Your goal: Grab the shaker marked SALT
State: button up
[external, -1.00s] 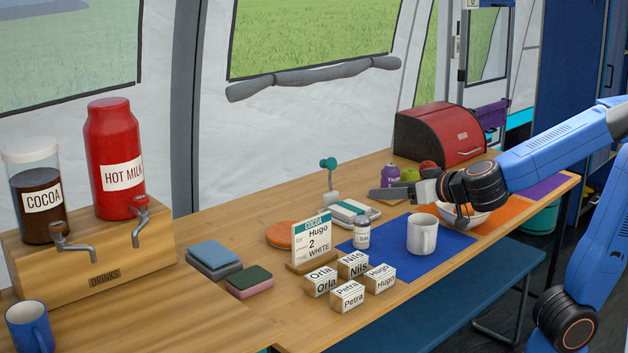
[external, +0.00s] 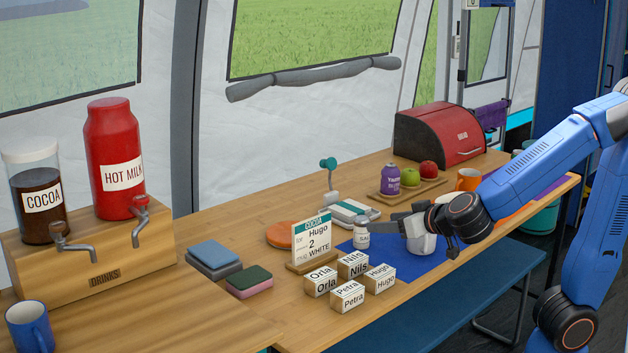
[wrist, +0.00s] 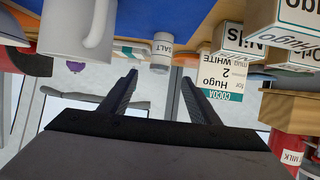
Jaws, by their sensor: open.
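The salt shaker (external: 361,238), a small white jar with a grey cap and a SALT label, stands upright at the left edge of the blue mat (external: 392,266). In the wrist view, which is upside down, the shaker (wrist: 161,55) shows between and beyond the two fingers. My gripper (external: 379,228) is open and empty, pointing left, with its fingertips close to the shaker's right side. In the wrist view my gripper (wrist: 160,80) has a wide gap between its fingers. Whether a finger touches the shaker cannot be told.
A white mug (external: 424,246) stands just under my gripper, partly hidden by it. Name blocks (external: 348,295) and an order card (external: 311,239) stand to the left. A white scale (external: 350,210) is behind the shaker.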

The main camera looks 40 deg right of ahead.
aim_at(362, 232)
jog(key=x, duration=1.4)
jog(key=shift+f, duration=0.1)
jog(key=c, duration=1.2)
